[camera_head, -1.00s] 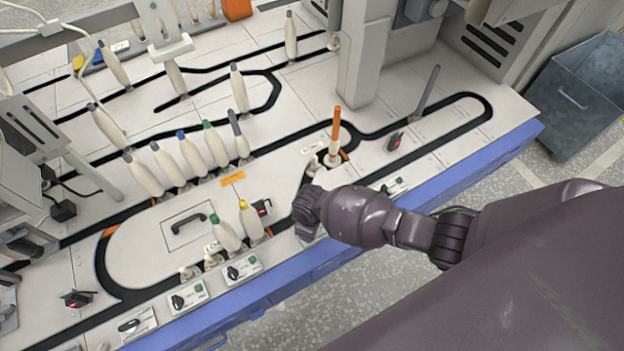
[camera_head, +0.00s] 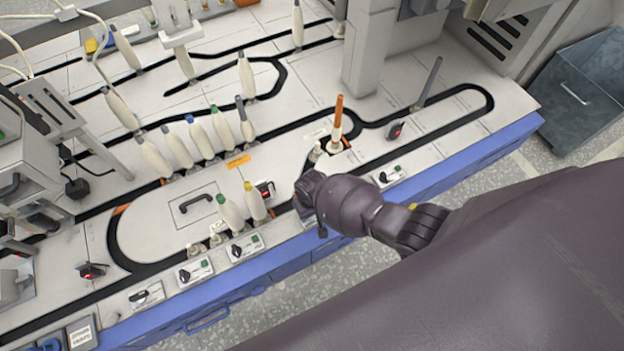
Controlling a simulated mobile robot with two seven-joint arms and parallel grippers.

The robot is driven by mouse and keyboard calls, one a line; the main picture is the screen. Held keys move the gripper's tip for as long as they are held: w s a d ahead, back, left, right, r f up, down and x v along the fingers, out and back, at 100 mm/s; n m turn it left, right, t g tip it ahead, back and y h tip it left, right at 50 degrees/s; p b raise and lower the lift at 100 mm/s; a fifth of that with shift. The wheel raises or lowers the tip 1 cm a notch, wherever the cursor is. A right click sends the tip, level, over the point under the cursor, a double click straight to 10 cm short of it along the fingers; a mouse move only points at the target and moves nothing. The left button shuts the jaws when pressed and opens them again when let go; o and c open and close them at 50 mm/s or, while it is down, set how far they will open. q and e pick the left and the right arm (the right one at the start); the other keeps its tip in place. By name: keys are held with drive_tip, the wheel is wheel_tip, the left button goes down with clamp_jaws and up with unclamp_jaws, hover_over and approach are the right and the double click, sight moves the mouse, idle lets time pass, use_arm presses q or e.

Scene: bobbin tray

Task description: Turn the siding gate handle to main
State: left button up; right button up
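Several small control boxes with black turn handles line the front edge of the white bench: one at the left (camera_head: 147,295), one beside it (camera_head: 195,272), one nearer the middle (camera_head: 245,248) and one right of my wrist (camera_head: 392,177). Their labels are too small to read, so I cannot tell which handle is the siding gate's. My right arm comes in from the right. Its gripper (camera_head: 308,203) points down at the bench's front edge, between the middle and right boxes. My wrist hides the fingers and whatever lies beneath them. My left gripper is out of view.
Green- and yellow-tipped bobbins (camera_head: 231,211) stand just left of my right gripper. An orange-topped post (camera_head: 338,115) and a grey rod (camera_head: 430,82) rise behind it. More bobbins (camera_head: 201,137) stand in a row farther back. A blue-grey bin (camera_head: 575,95) stands at the right.

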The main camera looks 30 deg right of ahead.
drive_tip(key=shift+s, duration=0.1)
idle(0.3)
drive_tip(key=o, duration=0.9)
drive_tip(key=shift+r, duration=0.2)
drive_tip(key=r+p, duration=0.1)
drive_tip(key=r, duration=0.1)
drive_tip(key=r+p, duration=0.1)
drive_tip(key=r, duration=0.1)
drive_tip(key=shift+w, duration=0.4)
use_arm(q)
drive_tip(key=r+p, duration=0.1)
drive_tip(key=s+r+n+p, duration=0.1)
drive_tip(key=p, duration=0.1)
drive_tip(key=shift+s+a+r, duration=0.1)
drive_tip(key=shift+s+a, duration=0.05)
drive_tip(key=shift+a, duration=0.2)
use_arm(e)
drive_tip(key=r, duration=0.6)
drive_tip(key=shift+s+r, duration=0.2)
drive_tip(key=shift+s, duration=0.15)
